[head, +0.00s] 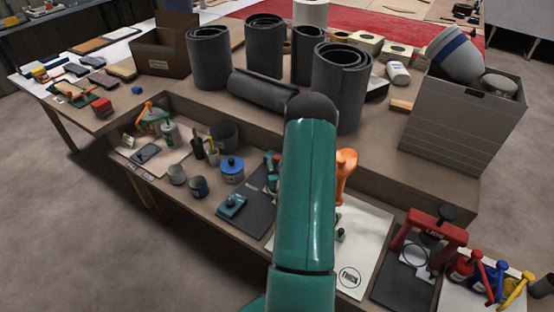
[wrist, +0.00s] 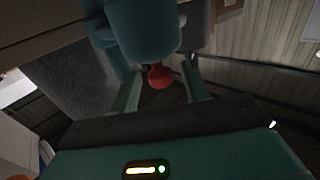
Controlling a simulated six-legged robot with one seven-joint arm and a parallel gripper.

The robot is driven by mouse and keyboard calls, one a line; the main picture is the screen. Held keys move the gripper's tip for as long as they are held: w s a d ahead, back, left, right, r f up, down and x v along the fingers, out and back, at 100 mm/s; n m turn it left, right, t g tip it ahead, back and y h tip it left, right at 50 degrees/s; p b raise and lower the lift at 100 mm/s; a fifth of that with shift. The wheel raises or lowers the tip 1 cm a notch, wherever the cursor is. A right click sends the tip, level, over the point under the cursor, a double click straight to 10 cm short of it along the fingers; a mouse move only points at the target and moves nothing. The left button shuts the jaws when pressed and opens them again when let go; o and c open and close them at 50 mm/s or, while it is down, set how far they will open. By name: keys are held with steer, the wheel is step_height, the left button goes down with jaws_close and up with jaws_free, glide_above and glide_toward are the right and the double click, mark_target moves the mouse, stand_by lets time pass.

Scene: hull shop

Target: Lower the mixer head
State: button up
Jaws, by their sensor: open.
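In the wrist view a rounded teal body, which looks like the mixer head (wrist: 142,32), fills the top middle. A red knob (wrist: 160,77) sticks out from its lower end. My gripper (wrist: 161,70) is open, with one finger on each side of the knob. I see no clear contact between the fingers and the knob. In the head view my teal arm covers the middle of the bench and hides my gripper. Small teal and red parts, perhaps of the mixer (head: 272,172), show just left of the arm; the rest is hidden.
An orange upright tool (head: 345,170) stands close right of my arm. A white board marked THICK (head: 378,232) and a red press (head: 432,238) lie further right. Dark rolls (head: 341,85) stand on the raised shelf behind. A blue-lidded tin (head: 232,170) stands to the left.

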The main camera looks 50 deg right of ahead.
steer(key=v, duration=1.2)
